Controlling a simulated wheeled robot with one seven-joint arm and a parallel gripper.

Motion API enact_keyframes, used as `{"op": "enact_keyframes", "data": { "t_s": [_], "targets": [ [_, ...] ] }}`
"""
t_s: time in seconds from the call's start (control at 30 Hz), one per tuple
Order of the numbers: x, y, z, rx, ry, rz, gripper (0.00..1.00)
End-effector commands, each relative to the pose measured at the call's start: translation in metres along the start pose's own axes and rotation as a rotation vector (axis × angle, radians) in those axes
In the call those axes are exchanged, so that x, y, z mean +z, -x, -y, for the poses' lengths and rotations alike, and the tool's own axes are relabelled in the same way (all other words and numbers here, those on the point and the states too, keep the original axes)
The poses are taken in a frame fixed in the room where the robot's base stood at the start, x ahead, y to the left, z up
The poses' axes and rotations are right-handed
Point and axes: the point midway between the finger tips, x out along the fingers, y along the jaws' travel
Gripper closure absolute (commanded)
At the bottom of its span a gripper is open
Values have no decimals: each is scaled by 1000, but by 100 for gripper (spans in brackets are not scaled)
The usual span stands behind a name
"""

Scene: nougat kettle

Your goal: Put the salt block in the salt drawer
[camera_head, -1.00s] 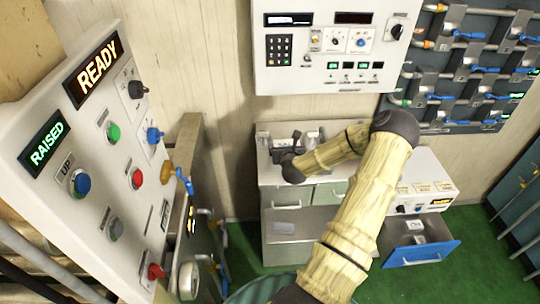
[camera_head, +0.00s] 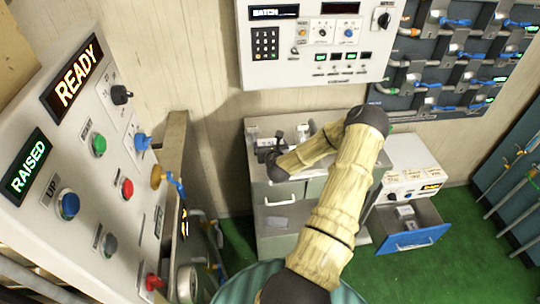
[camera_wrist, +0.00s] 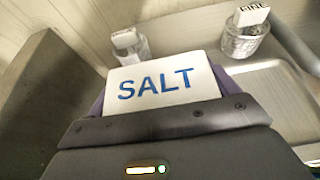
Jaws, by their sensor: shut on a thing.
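The salt block (camera_wrist: 168,84), white with blue "SALT" lettering, is in my gripper (camera_wrist: 165,122) in the wrist view. The gripper is shut on it, and the fingers are partly hidden behind the block. In the head view my gripper (camera_head: 270,152) is small and dark over the left part of the grey bench top (camera_head: 318,128); I cannot make out the block there. An open drawer with a blue front (camera_head: 412,241) stands out from a white unit at the right. Its label is too small to read, so I cannot tell if it is the salt drawer.
Two clear cups, one at left (camera_wrist: 128,47) and one labelled "FINE" (camera_wrist: 243,38), stand beyond the block. A grey wall (camera_wrist: 45,95) rises at left. A control panel (camera_head: 95,165) reads "READY" and "RAISED". Green floor (camera_head: 462,225) is clear at right.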

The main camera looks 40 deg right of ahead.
Motion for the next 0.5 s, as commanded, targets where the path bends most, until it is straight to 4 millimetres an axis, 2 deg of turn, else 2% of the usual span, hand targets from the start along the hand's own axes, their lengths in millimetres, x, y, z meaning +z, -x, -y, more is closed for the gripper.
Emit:
{"op": "enact_keyframes", "data": {
  "t_s": [0.17,0.5],
  "targets": [
    [-16,-7,0,0,0,2,53],
    [-19,-8,0,0,0,3,53]
  ]
}}
